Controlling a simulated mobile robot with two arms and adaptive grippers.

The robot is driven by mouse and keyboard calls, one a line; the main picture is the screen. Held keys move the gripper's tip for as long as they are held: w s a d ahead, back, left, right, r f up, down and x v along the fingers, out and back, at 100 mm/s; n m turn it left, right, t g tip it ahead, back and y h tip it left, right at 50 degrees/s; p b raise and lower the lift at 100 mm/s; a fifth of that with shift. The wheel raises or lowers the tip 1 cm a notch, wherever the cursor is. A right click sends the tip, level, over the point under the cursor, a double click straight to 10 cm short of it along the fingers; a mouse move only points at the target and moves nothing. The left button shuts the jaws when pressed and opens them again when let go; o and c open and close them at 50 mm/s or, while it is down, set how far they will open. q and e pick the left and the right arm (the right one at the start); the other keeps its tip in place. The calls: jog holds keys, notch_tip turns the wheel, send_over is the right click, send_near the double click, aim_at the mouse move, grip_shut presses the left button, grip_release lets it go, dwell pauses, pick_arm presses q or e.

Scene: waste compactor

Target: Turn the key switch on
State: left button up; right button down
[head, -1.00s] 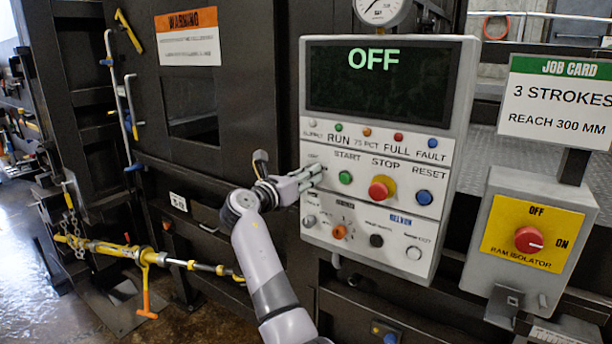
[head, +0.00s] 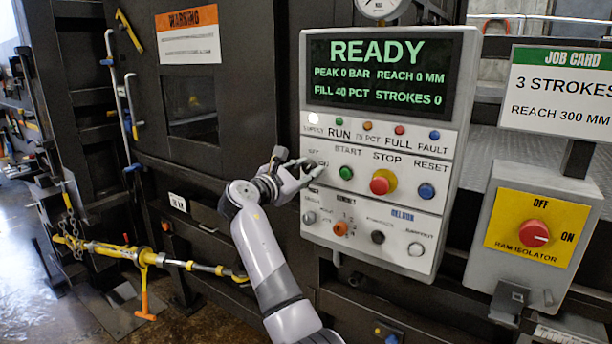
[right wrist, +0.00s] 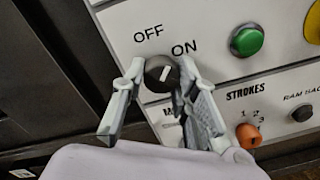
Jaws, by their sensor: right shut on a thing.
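In the head view the right gripper (head: 309,166) hides most of the switch. The display (head: 379,72) reads READY, PEAK 0 BAR, REACH 0 MM, FILL 40 PCT, STROKES 0. The supply lamp (head: 313,118) is lit white. My left gripper is not in view.
The green start button (head: 346,173) is just right of the switch, with the red stop button (head: 383,182) and blue reset button (head: 426,191) beyond. An orange strokes selector (head: 340,228) sits below. The ram isolator (head: 534,233) stands at the right.

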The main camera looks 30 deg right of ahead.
jog(key=shift+m+b, duration=0.9)
jog(key=shift+m, duration=1)
jog(key=c, duration=1.2)
grip_release()
jog(key=shift+c, duration=0.2)
jog(key=shift+a, duration=0.1)
jog(key=v, duration=1.2)
